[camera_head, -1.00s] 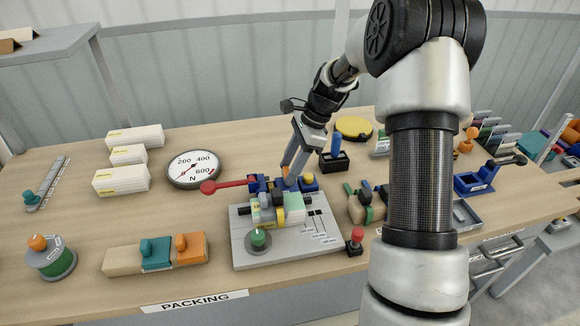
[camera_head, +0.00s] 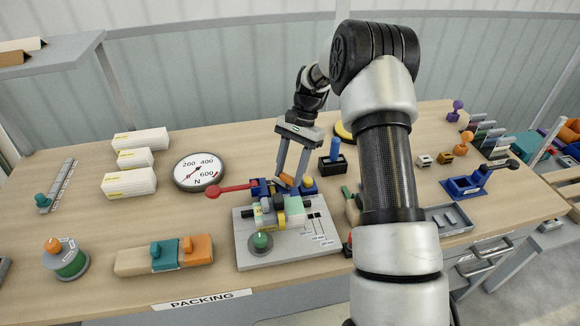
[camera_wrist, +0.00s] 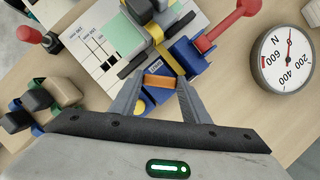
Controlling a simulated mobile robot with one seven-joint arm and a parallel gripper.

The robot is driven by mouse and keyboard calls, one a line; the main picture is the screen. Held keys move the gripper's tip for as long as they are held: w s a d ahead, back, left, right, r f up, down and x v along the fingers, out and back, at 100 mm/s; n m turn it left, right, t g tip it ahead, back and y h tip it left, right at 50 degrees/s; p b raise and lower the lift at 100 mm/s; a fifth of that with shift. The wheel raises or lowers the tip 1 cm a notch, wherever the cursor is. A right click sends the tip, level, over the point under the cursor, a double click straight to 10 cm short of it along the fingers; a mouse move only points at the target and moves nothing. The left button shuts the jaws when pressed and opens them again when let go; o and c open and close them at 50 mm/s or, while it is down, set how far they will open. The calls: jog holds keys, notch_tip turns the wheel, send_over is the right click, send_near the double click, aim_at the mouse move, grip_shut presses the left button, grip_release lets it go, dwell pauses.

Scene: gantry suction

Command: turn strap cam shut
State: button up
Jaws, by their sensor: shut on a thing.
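A blue clamp block (camera_head: 262,188) stands at the back of a grey fixture board (camera_head: 245,238), with a long red lever (camera_head: 230,188) to its left and a yellow knob (camera_head: 308,183) at its right. An orange piece on the block, apparently the strap cam, shows in the wrist view (camera_wrist: 158,81). My gripper (camera_head: 288,181) reaches down to it from behind. In the wrist view my gripper (camera_wrist: 157,85) has its fingertips on both ends of the orange piece. A yellow strap (camera_wrist: 158,38) runs from the block over the clamped parts. My fingers partly hide the cam in the head view.
A round force gauge (camera_head: 200,172) stands left of the red lever. A blue-handled tool in a black holder (camera_head: 333,162) stands close right of my gripper. A green knob (camera_head: 261,241) is on the board's front. White boxes (camera_head: 130,183) lie at the left.

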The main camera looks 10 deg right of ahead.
jog(key=n+h, duration=0.1)
jog(key=n, duration=0.1)
jog(key=n+g+p, duration=0.1)
jog(key=n, duration=0.2)
jog(key=shift+w+a+n+h, duration=0.2)
jog(key=shift+n+h, duration=0.1)
jog(key=shift+h, duration=0.1)
jog(key=shift+n+h, duration=0.8)
jog(key=shift+n, duration=1.3)
jog(key=o, duration=1)
jog(key=shift+a, duration=0.1)
jog(key=shift+o, duration=0.2)
jog(key=p+v, duration=0.3)
jog(key=v, duration=1.4)
jog(key=shift+w+p, duration=0.35)
jog(key=shift+p, duration=0.05)
jog(key=shift+r, duration=0.1)
